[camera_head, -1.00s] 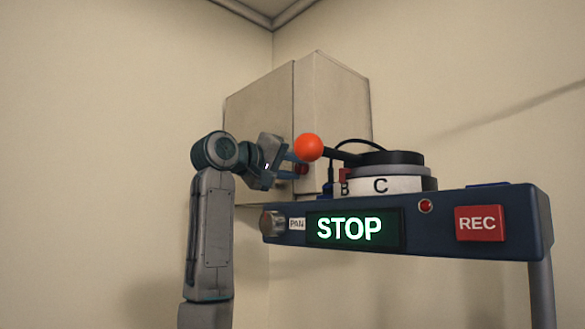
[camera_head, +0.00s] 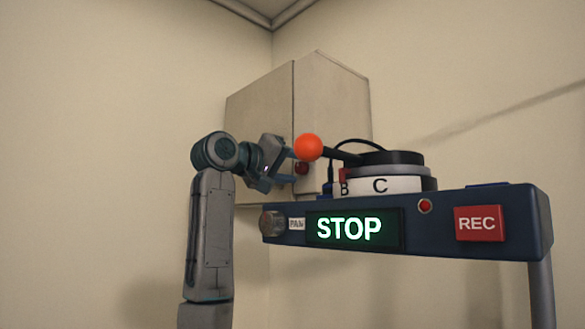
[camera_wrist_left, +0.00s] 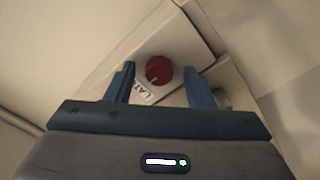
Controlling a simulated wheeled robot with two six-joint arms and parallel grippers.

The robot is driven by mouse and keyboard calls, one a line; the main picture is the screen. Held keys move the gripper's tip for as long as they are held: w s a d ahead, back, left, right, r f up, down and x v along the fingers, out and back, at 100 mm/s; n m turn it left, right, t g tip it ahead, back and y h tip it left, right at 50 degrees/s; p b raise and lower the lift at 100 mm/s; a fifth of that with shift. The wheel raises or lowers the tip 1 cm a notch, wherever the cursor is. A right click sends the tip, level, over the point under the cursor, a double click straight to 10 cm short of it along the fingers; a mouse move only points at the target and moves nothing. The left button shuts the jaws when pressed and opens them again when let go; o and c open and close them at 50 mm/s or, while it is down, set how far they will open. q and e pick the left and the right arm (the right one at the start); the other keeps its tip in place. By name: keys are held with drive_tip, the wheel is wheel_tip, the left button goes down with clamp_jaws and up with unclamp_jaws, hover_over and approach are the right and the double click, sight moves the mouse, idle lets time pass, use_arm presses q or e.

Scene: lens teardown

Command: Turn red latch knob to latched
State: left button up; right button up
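The red latch knob (camera_head: 301,168) is on the front of the beige wall cabinet (camera_head: 262,105), partly behind the console and lever in the head view. In the left wrist view the round red knob (camera_wrist_left: 158,69) has a pale mark at its lower left. A white label (camera_wrist_left: 141,92) beside it is partly hidden; "LAT" can be read. My left gripper (camera_head: 285,169) is close in front of the knob. Its blue fingers are open, one on each side of the knob in the wrist view, with gaps on both sides (camera_wrist_left: 162,73). My right gripper is not in view.
A dark blue console (camera_head: 408,225) with a STOP display, a REC button and a PAN knob (camera_head: 271,223) stands at the right. A lever with an orange ball (camera_head: 308,146) sticks out close to my left gripper. Bare wall is at the left.

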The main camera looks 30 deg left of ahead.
use_arm(q)
drive_tip(key=b+v, duration=0.5)
drive_tip(key=v, duration=0.5)
drive_tip(key=shift+s+a, duration=0.2)
drive_tip(key=shift+s, duration=0.15)
